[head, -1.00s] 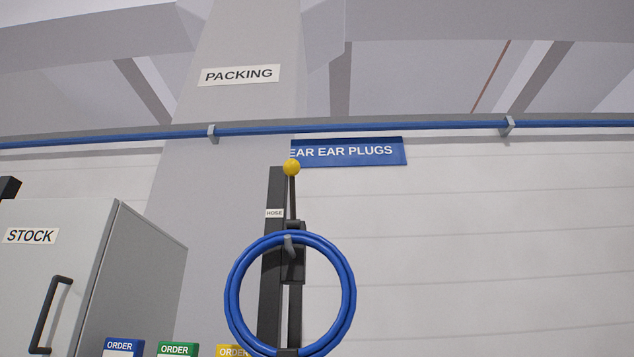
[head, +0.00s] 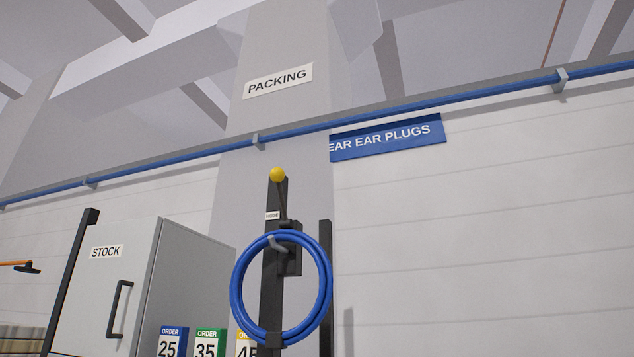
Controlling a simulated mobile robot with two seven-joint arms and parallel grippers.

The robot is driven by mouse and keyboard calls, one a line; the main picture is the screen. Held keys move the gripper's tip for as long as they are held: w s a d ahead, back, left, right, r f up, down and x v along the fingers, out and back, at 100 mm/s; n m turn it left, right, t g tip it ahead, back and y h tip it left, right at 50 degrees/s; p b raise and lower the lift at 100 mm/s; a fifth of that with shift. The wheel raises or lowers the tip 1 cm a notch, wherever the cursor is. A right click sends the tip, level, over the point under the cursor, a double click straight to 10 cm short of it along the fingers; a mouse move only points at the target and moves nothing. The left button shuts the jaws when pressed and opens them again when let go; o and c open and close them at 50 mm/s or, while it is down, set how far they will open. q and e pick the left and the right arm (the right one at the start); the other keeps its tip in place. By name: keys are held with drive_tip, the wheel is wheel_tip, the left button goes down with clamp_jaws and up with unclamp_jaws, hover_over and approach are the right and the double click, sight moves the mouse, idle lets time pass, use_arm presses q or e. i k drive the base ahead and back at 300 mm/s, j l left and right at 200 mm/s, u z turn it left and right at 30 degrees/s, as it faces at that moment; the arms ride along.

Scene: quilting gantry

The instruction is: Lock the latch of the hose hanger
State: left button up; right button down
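The hose hanger (head: 269,203) is a dark upright bar in front of a grey pillar, with a small label reading HOSE. A coiled blue hose (head: 323,291) hangs on its grey hook (head: 276,244). A dark block (head: 291,262) sits beside the bar, behind the coil's top. A thin dark lever with a yellow ball knob (head: 277,174) rises from this block, knob uppermost; it looks like the latch handle. Whether the latch is locked I cannot tell. Neither of my grippers shows in the head view.
A grey cabinet labelled STOCK (head: 107,290) stands to the left, its dark handle facing out. Blue and green ORDER boxes (head: 173,341) (head: 209,342) stand low between cabinet and hose. A blue pipe (head: 400,108) crosses above.

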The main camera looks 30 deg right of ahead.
sight(276, 174)
drive_tip(key=k+l, duration=0.85)
